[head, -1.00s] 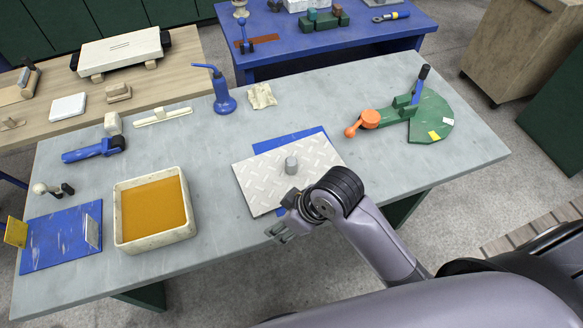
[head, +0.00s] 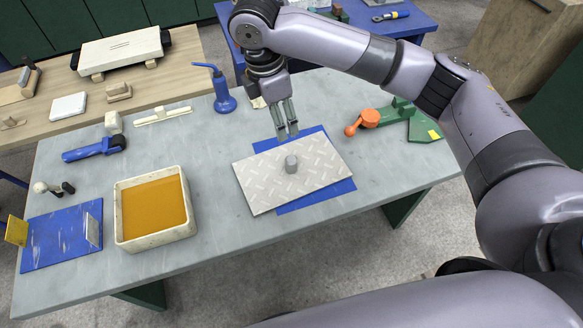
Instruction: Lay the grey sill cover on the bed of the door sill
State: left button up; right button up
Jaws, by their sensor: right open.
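The grey sill cover (head: 268,184) is a patterned plate with a round grey knob (head: 291,164) on top. It lies over the blue bed of the door sill (head: 318,196), turned askew to it. Blue shows past the cover at the far edge and at the near right; the rest of the bed is hidden. My right gripper (head: 287,132) points down just beyond the cover's far edge, with its two fingers apart and nothing between them. It is behind the knob, not around it. I cannot tell whether the fingertips touch anything. My left gripper is not in view.
A cream tray of ochre material (head: 153,207) stands left of the cover. A blue oil can (head: 222,92) stands beyond it, left of my right gripper. An orange-ended green fixture (head: 370,118) is at the right. The grey tabletop before the cover is clear.

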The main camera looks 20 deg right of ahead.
jog(key=p, duration=0.3)
send_near(291, 159)
jog(key=f, duration=0.3)
jog(key=d+f, duration=0.1)
jog(key=f, duration=0.1)
jog(key=shift+w+f, duration=0.2)
jog(key=shift+w, duration=0.05)
jog(key=f+p, duration=0.1)
jog(key=f, duration=0.1)
jog(key=f+p, duration=0.1)
jog(key=f, duration=0.1)
jog(key=shift+s+d, duration=0.2)
jog(key=shift+f, duration=0.65)
jog(key=shift+c, duration=0.5)
jog(key=shift+d, duration=0.1)
jog(key=c, duration=1.1)
grip_shut()
jog(key=shift+w+r, duration=0.1)
